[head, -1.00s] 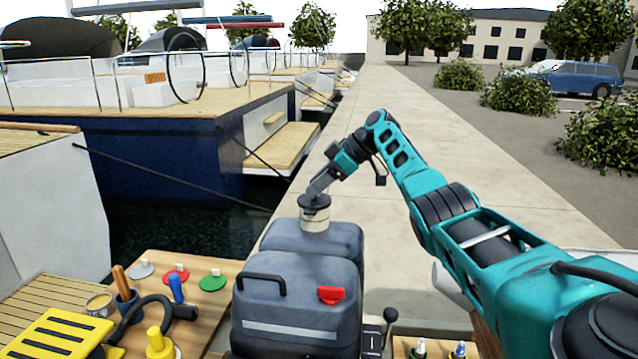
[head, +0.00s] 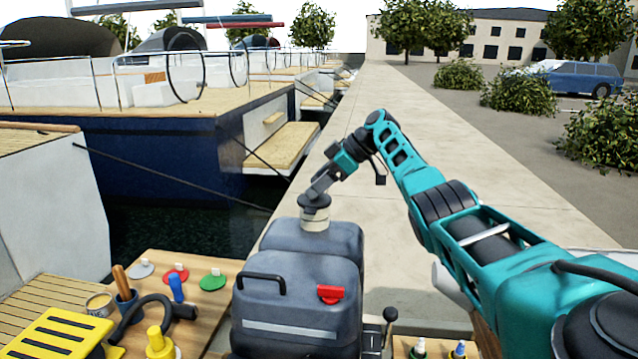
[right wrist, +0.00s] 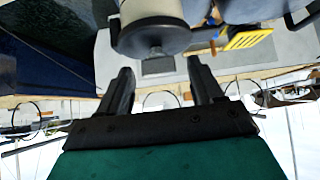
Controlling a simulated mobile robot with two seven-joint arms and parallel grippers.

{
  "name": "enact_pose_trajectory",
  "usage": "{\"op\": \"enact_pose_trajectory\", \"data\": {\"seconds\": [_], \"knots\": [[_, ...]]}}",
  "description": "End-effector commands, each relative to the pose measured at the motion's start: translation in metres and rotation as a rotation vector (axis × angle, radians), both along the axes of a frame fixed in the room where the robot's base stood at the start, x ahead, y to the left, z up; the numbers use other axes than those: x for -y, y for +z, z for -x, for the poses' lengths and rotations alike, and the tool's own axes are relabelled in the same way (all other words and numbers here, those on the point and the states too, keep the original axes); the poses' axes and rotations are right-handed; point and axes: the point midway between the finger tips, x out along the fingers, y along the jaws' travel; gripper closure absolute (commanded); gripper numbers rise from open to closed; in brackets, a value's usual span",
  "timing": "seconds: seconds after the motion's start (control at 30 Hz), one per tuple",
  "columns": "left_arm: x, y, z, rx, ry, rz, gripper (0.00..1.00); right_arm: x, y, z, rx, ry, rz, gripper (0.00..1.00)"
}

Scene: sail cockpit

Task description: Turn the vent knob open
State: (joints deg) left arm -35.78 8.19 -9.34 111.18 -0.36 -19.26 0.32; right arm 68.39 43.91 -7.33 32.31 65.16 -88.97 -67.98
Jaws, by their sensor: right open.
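A dark grey tank (head: 300,290) stands in front of me. A red knob (head: 330,294) sits on its top at the right. A round cream fitting with a dark rim (head: 314,219) stands on the tank's far part. I cannot tell for sure which of the two is the vent knob. My right gripper (head: 318,192) is just above the cream fitting, pointing down at it. In the right wrist view the fingers (right wrist: 155,85) are apart and empty, with the fitting's dark round face (right wrist: 155,38) just beyond the tips. Contact cannot be told. My left gripper is not in view.
A wooden board (head: 213,300) at the left carries coloured discs, a blue-handled tool and a yellow knob. A yellow slotted piece (head: 60,333) is at the lower left. A black lever (head: 390,314) stands right of the tank. The pavement beyond is clear.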

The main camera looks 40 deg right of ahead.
Motion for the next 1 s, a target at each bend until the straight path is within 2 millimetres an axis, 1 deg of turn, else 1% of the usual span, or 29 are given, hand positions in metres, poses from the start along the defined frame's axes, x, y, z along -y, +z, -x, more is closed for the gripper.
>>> {"op": "enact_pose_trajectory", "data": {"seconds": [0.17, 0.27, 0.53, 0.7, 0.8, 1.0], "knots": [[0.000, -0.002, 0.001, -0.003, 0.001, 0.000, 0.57, 0.006, 0.009, 0.006, 0.003, -0.001, 0.002, 0.34], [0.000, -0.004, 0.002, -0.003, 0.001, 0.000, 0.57, 0.014, 0.021, 0.016, 0.004, -0.002, 0.003, 0.34], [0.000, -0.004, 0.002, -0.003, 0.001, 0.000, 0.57, 0.041, 0.065, 0.048, 0.004, -0.003, 0.000, 0.34], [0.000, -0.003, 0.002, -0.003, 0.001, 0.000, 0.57, 0.053, 0.084, 0.063, 0.002, -0.001, 0.000, 0.34], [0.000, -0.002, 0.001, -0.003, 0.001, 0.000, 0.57, 0.056, 0.089, 0.068, 0.000, -0.001, 0.001, 0.34], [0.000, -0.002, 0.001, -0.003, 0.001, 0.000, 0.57, 0.058, 0.091, 0.071, -0.001, 0.000, 0.001, 0.34]]}}
